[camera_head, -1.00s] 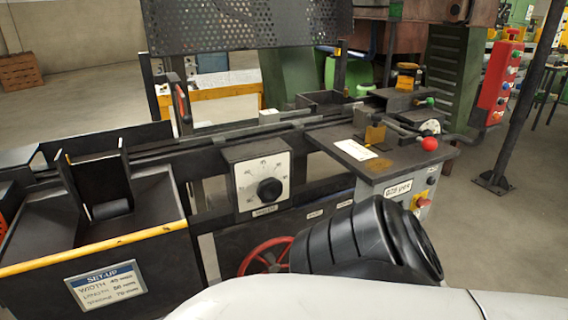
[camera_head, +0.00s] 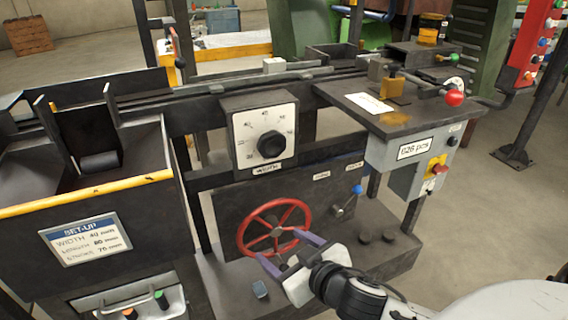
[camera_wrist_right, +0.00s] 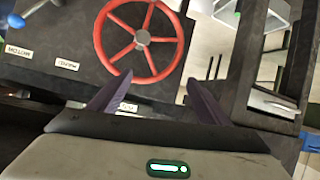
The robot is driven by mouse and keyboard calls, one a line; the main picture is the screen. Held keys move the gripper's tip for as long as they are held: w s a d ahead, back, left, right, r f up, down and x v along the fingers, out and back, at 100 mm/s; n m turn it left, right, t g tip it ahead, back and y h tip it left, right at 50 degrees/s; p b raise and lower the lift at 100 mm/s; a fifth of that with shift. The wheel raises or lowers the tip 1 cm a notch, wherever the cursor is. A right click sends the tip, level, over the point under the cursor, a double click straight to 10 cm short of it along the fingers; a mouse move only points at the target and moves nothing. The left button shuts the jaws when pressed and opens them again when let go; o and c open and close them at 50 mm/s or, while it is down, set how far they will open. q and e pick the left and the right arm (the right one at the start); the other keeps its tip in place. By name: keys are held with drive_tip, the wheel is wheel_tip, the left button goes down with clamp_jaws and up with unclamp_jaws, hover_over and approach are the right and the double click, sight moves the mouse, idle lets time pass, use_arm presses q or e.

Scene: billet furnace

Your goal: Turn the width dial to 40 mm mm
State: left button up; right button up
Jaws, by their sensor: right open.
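The width dial is a black round knob (camera_head: 271,146) on a white scale plate (camera_head: 265,128), in a dark box on the machine's front. A plate under it reads WIDTH. The knob's pointer is too small to read surely. My right gripper (camera_head: 289,249) is open and empty, below the dial, in front of the red handwheel (camera_head: 274,228). In the right wrist view its two purple fingers (camera_wrist_right: 158,98) are spread, with the red handwheel (camera_wrist_right: 139,42) beyond them. The set-up sign (camera_head: 86,239) reads width 40 mm. My left gripper is not in view.
A dark base ledge (camera_head: 388,255) juts out below the handwheel. A small blue-tipped lever (camera_head: 356,190) is right of the wheel. The grey control box (camera_head: 412,160) and a red ball handle (camera_head: 454,98) stand at right. A yellow-edged bin (camera_head: 90,195) is at left.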

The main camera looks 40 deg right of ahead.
sight(273, 149)
drive_tip(key=w+d+r+m+t+h+b, duration=0.1)
drive_tip(key=d+r+m+t, duration=0.1)
drive_tip(key=r, duration=0.6)
drive_tip(key=w+d+r+m+t+h+b, duration=0.1)
drive_tip(key=w+d+r+t+h+b, duration=0.15)
drive_tip(key=r, duration=0.55)
drive_tip(key=b+x, duration=0.4)
drive_tip(key=x, duration=0.3)
drive_tip(key=shift+w+d+r, duration=0.1)
drive_tip(key=shift+w, duration=0.25)
drive_tip(key=shift+w+d, duration=0.1)
drive_tip(key=shift+w, duration=0.55)
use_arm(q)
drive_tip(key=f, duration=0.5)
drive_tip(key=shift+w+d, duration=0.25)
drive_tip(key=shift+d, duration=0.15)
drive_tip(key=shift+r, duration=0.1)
use_arm(e)
drive_tip(key=shift+c, duration=0.4)
drive_tip(key=c, duration=1)
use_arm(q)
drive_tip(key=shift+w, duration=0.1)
